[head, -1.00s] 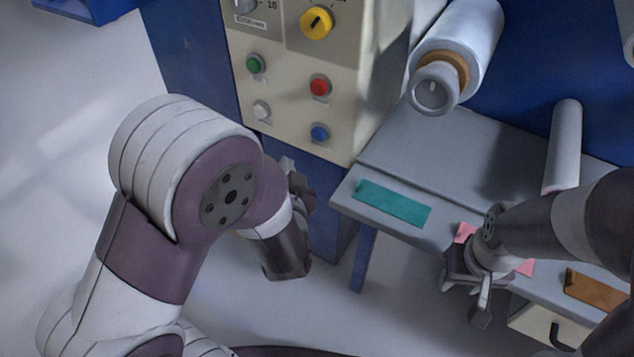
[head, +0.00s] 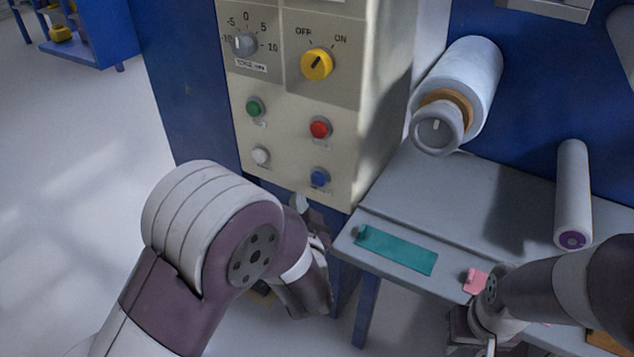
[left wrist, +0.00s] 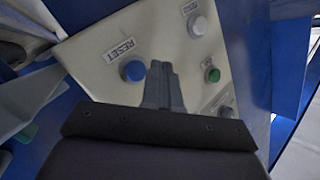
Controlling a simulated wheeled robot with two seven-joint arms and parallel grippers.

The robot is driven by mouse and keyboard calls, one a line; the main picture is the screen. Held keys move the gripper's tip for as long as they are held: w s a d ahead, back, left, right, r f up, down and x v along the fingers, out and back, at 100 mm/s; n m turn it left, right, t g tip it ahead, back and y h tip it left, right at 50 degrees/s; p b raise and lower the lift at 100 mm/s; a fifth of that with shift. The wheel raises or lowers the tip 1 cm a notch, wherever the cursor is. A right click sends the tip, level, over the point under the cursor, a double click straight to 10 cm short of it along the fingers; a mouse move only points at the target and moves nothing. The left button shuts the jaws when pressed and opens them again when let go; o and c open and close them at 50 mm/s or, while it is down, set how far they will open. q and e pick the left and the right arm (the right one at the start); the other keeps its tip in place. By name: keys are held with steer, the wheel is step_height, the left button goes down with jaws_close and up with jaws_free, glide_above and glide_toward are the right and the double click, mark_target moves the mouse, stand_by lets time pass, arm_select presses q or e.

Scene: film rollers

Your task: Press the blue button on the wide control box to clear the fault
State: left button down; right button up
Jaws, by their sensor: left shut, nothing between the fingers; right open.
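The wide control box (head: 290,182) is a cream panel on a blue cabinet. Its blue button (head: 320,177) is at the lower right of the panel. In the left wrist view the blue button (left wrist: 133,71) sits beside a RESET label, just left of the fingertips. My left gripper (head: 299,203) is shut and empty, a little below and left of the blue button, partly hidden by my arm. Its closed fingers (left wrist: 162,70) point toward the panel; I cannot tell whether they touch it. My right gripper (head: 474,335) is open, at the shelf's front edge, partly cut off.
Red (head: 320,128), green (head: 254,107) and white (head: 261,155) buttons surround the blue one. A yellow knob (head: 317,64) and a grey dial (head: 245,44) are above. A grey shelf (head: 430,200) with a teal strip (head: 400,249) and a large roller (head: 470,75) are to the right.

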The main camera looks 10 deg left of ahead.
mark_target(318, 179)
arm_select(q)
steer(key=shift+w+d, duration=0.3)
steer(key=shift+w, duration=0.5)
steer(key=shift+w+d, duration=0.25)
steer(key=shift+w, duration=0.55)
steer(key=shift+p, duration=0.3)
stand_by(0.5)
steer(key=shift+w+d, duration=0.15)
steer(key=shift+w, duration=0.25)
steer(key=shift+w+d+p, duration=0.15)
steer(key=shift+w+p, duration=0.2)
steer(key=shift+w, duration=0.05)
stand_by(0.5)
stand_by(0.4)
steer(key=shift+s+a+p, duration=0.25)
steer(key=shift+s+p, duration=0.05)
steer(key=shift+s, duration=0.5)
